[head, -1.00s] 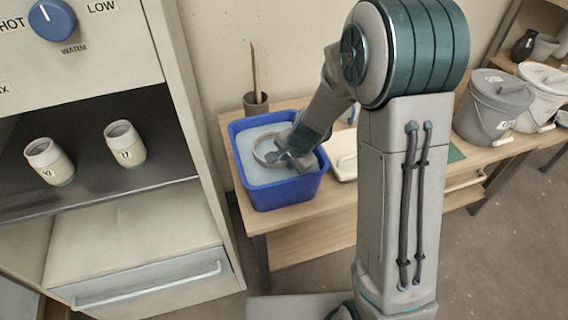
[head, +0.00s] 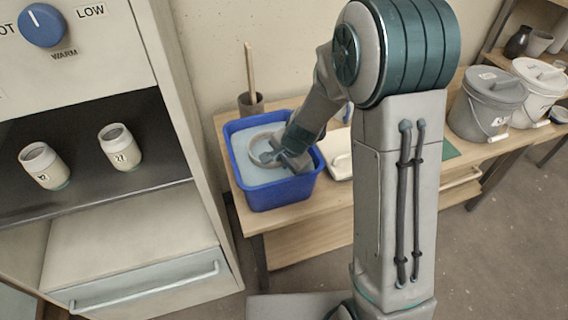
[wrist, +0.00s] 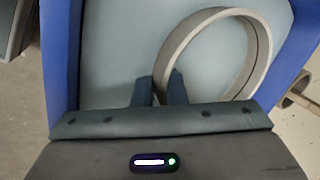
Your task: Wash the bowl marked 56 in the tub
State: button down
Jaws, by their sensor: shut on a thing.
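A blue tub (head: 284,193) of pale blue water stands on the wooden bench. The grey bowl (head: 256,157) is in the tub, and its round rim shows above the water. My gripper (head: 278,154) is inside the tub and shut on the bowl's wall. In the wrist view the two fingers of my gripper (wrist: 162,86) pinch the near left edge of the bowl (wrist: 258,50). The inside of the bowl looks the same pale blue as the water. No number shows on the bowl from here.
Two pale cups (head: 120,148) with labels stand on the dark shelf of the cabinet (head: 190,110) at left. A pot (head: 251,105) with a stick is behind the tub. A white block (head: 340,163), a grey lidded bucket (head: 487,105) and a white bucket (head: 538,92) stand rightward.

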jog(key=shift+d+r+p, duration=0.2)
jog(key=shift+r+p, duration=0.55)
jog(key=shift+p, duration=0.1)
jog(key=shift+d+r+p, duration=0.2)
jog(key=shift+r+p, duration=0.6)
jog(key=shift+d+r+p, duration=0.2)
jog(key=shift+r+p, duration=0.55)
jog(key=shift+p, duration=0.1)
jog(key=shift+r, duration=0.15)
dwell(0.7)
notch_tip(320, 180, up, 7)
jog(key=p, duration=0.6)
